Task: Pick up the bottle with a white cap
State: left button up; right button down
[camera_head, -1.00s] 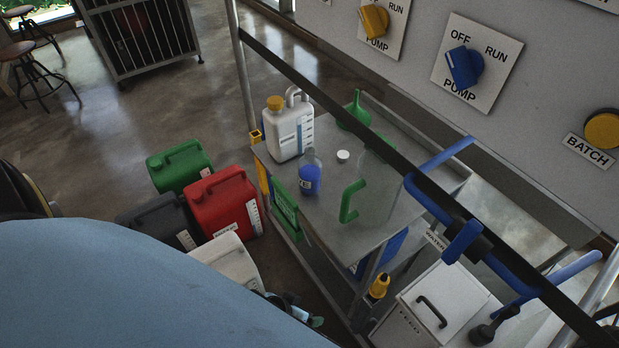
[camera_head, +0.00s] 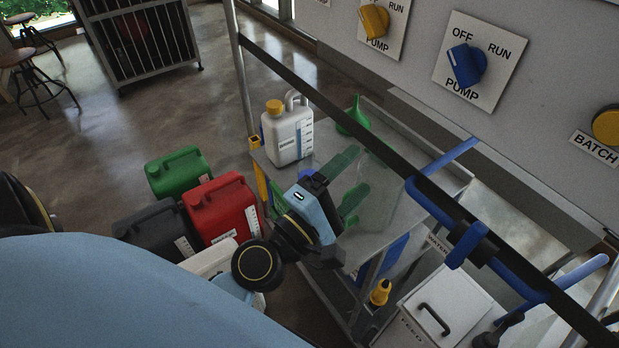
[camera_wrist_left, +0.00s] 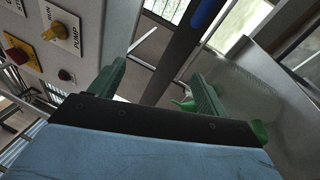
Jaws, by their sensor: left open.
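My left gripper (camera_head: 360,172) is open over the near part of the cart top in the head view, its green fingers spread apart. In the left wrist view its fingers (camera_wrist_left: 160,82) are also apart with nothing held between them. The small bottle with blue liquid and the white round cap seen on the cart top earlier are now hidden behind my left gripper and wrist. No bottle with a white cap shows clearly in either view now. My right gripper is not in view.
The cart top (camera_head: 330,150) also holds a white jug (camera_head: 287,138) with a yellow cap, a green funnel (camera_head: 356,117) and a large clear jug (camera_head: 377,205). A dark rail (camera_head: 330,105) crosses above the cart. Red (camera_head: 222,208) and green (camera_head: 180,172) canisters stand on the floor at left.

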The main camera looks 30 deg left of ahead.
aim_at(309, 173)
pick_arm(q)
jog(key=w+a+f+n+g+y, duration=0.1)
jog(key=a+f+n+g+y, duration=0.1)
jog(key=a+n+y, duration=1)
notch_tip(309, 173, down, 8)
jog(key=d+n+g+h, duration=0.2)
jog(key=n+g, duration=0.3)
jog(key=n, duration=0.6)
jog(key=x, duration=0.4)
jog(key=b+x, duration=0.1)
jog(key=x, duration=0.2)
jog(key=shift+s+a+f, duration=0.1)
jog(key=shift+f, duration=0.25)
jog(key=shift+g, duration=0.3)
jog(key=b+x, duration=0.1)
jog(key=x, duration=0.4)
jog(key=shift+a+f, duration=0.15)
jog(key=shift+f, duration=0.05)
jog(key=shift+s, duration=0.1)
jog(key=c, duration=1.2)
jog(key=shift+c, duration=0.2)
